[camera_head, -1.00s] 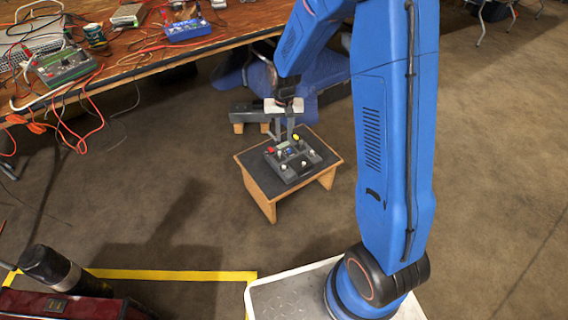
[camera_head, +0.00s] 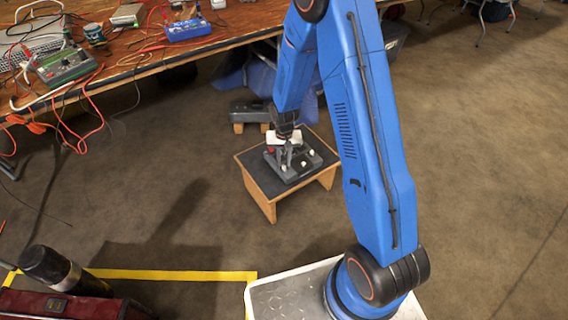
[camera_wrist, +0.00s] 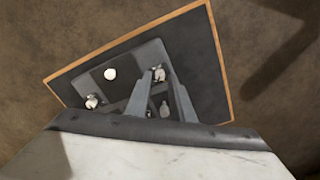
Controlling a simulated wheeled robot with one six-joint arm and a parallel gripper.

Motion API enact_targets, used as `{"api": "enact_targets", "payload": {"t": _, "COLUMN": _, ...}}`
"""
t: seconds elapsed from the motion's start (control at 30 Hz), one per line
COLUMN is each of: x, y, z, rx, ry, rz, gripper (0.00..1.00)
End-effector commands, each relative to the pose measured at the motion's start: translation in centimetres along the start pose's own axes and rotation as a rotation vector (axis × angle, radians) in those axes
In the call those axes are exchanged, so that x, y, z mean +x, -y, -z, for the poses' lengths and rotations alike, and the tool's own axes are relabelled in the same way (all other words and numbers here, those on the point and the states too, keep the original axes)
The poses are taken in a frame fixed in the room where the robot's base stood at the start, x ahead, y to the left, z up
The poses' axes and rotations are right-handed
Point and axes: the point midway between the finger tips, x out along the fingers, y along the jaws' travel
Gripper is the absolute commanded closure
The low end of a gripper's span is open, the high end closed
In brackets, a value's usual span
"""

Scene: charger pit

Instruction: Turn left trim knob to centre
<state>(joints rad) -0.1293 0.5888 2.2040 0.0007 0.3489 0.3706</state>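A grey control box (camera_head: 300,172) lies on a low black-topped wooden stand. It carries several small white knobs. In the wrist view the box (camera_wrist: 127,68) shows one knob (camera_wrist: 110,74) near its middle, another (camera_wrist: 92,101) at its left end, and a third (camera_wrist: 160,74) at my fingertips. I cannot tell for certain which is the left trim knob. My gripper (camera_wrist: 160,78) has its two grey fingers apart, one on each side of the third knob; contact is not clear. In the head view my gripper (camera_head: 283,158) points down over the box and hides part of it.
The low stand (camera_head: 262,190) sits on open brown floor. A cluttered wooden workbench (camera_head: 125,62) with cables and instruments is at upper left. A grey block (camera_head: 247,111) lies behind the stand. Yellow floor tape (camera_head: 170,275) runs in front.

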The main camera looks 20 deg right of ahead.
Motion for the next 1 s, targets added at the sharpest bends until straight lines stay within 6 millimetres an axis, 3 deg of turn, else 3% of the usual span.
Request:
{"api": "enact_targets", "payload": {"t": 0.2, "x": 1.8, "y": 0.0, "z": 0.0, "rx": 0.000, "ry": 0.001, "rz": 0.000, "gripper": 0.79}}
{"api": "enact_targets", "payload": {"t": 0.57, "x": 2.1, "y": 0.0, "z": 0.0, "rx": 0.000, "ry": -0.001, "rz": 0.000, "gripper": 0.79}}
{"api": "enact_targets", "payload": {"t": 0.67, "x": 2.1, "y": 0.0, "z": 0.0, "rx": 0.000, "ry": 0.000, "rz": 0.000, "gripper": 0.98}}
{"api": "enact_targets", "payload": {"t": 0.7, "x": 2.1, "y": 0.0, "z": 0.0, "rx": 0.000, "ry": -0.001, "rz": 0.000, "gripper": 1.00}}
{"api": "enact_targets", "payload": {"t": 1.0, "x": 2.1, "y": 0.0, "z": 0.0, "rx": -0.019, "ry": 0.000, "rz": 0.000, "gripper": 1.00}}
